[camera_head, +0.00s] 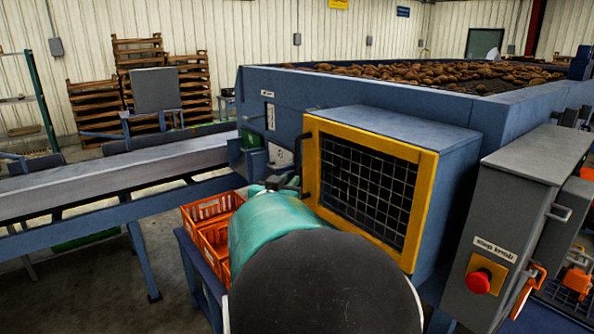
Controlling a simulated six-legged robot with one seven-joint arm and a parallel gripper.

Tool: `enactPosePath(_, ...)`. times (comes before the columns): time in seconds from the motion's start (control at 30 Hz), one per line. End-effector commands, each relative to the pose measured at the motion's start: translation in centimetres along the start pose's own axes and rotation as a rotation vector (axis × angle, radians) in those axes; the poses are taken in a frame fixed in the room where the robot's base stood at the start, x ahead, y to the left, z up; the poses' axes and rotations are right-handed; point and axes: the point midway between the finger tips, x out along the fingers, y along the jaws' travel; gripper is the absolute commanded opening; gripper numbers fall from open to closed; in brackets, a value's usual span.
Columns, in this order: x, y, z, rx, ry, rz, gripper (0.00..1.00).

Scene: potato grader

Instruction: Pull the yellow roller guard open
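The yellow roller guard (368,188) is a yellow frame with dark wire mesh on the front of a blue housing (420,130). It sits against the housing with no clear gap showing. A dark vertical handle (299,163) is on its left edge. My arm, teal and black, fills the lower middle and hides the guard's lower left corner. My gripper (280,184) is small and dark at the arm's far end, just left of and below the handle. I cannot tell whether it touches the handle or whether its fingers are open.
A grey control box (515,220) with a red stop knob (478,281) stands at the right. Orange crates (212,212) sit below left of my arm. A conveyor (110,185) runs left. Potatoes (430,74) lie on the grader behind. Bare floor shows at lower left.

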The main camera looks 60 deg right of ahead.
Motion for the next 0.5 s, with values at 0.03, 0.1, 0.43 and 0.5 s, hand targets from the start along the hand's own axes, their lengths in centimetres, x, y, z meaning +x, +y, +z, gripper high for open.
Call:
enactPosePath(0.03,0.8,-0.1,0.1,-0.004,0.001,0.001,0.19)
enactPosePath(0.1,1.8,-0.1,0.1,-0.004,0.001,0.001,0.19)
enactPosePath(0.43,6.4,-0.3,0.0,-0.003,0.001,-0.001,0.19)
enactPosePath(0.5,7.2,-0.3,0.0,-0.001,0.001,0.0,0.19)
